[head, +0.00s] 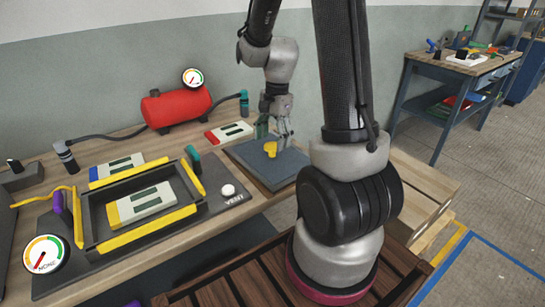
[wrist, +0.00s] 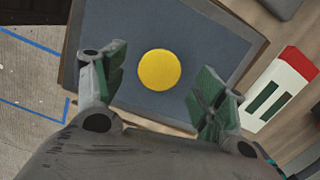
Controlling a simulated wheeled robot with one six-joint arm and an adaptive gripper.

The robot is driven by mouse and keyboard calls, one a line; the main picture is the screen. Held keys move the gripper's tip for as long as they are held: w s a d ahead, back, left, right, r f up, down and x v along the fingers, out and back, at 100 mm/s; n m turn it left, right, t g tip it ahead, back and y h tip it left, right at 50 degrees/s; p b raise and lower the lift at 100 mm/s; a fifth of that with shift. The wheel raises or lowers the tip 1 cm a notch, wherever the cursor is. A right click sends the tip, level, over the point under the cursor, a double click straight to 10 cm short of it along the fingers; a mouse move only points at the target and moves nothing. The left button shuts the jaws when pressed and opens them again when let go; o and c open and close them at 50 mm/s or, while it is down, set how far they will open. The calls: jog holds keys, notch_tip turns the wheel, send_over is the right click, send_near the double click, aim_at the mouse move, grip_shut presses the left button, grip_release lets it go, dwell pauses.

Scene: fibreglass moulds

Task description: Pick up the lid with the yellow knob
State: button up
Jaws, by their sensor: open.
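The lid (head: 262,170) is a flat dark blue-grey square panel at the right end of the workbench, with a yellow knob (head: 270,150) at its middle. In the wrist view the lid (wrist: 205,35) fills the upper middle, and the round knob (wrist: 159,70) shows from above. My gripper (head: 273,136) is above the lid, pointing down, with its green-padded fingers apart. In the wrist view my gripper (wrist: 160,79) has one finger on each side of the knob, with clear gaps and nothing held. The exact height above the knob is hard to tell.
A white block with a red end (head: 229,132) lies just beyond the lid. A yellow-edged frame (head: 138,210) stands on a dark mat to the left, near a white VENT button (head: 228,190). A red tank (head: 176,107) with hoses is at the back.

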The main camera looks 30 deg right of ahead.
aim_at(272, 145)
notch_tip(272, 145, down, 4)
jog(key=shift+a+r, duration=0.1)
jog(key=shift+c, duration=0.3)
jog(key=c, duration=1.4)
jog(key=shift+r, duration=0.1)
